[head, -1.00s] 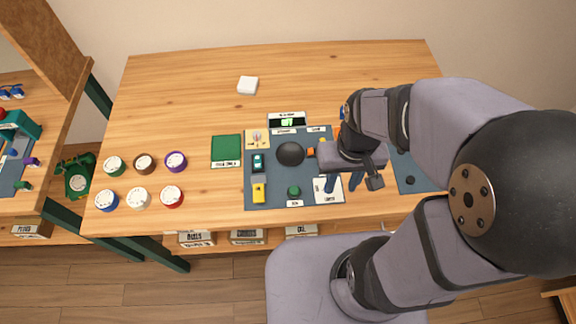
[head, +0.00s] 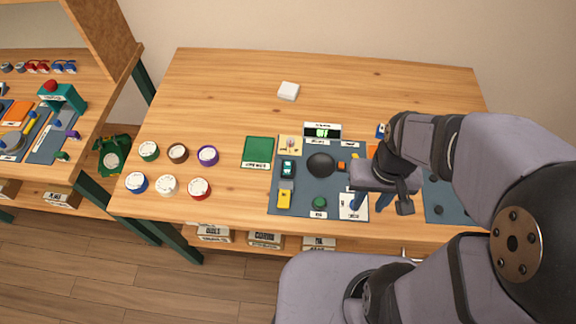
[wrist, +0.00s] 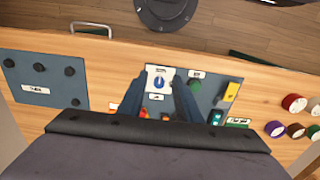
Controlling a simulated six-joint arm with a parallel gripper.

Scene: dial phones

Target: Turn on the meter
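The meter's display (head: 322,131) stands at the back of a blue-grey panel (head: 300,203) and appears to read OFF in green. In the wrist view a blue knob (wrist: 158,83) sits on a white plate near the front of that panel; the plate (head: 352,208) also shows in the head view, partly behind my gripper. My gripper (head: 370,202) is open, with its two blue fingers apart. In the wrist view the gripper (wrist: 157,98) has its fingers on either side of the knob in the picture. I cannot tell whether they touch it, and nothing is held.
The panel also bears a black dome (head: 320,165), a green knob (head: 319,203) and a yellow switch (head: 284,198). A second panel (wrist: 45,82) with several black knobs lies beside it. Several coloured dials stand left of a green pad (head: 257,152). The back of the table is mostly clear.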

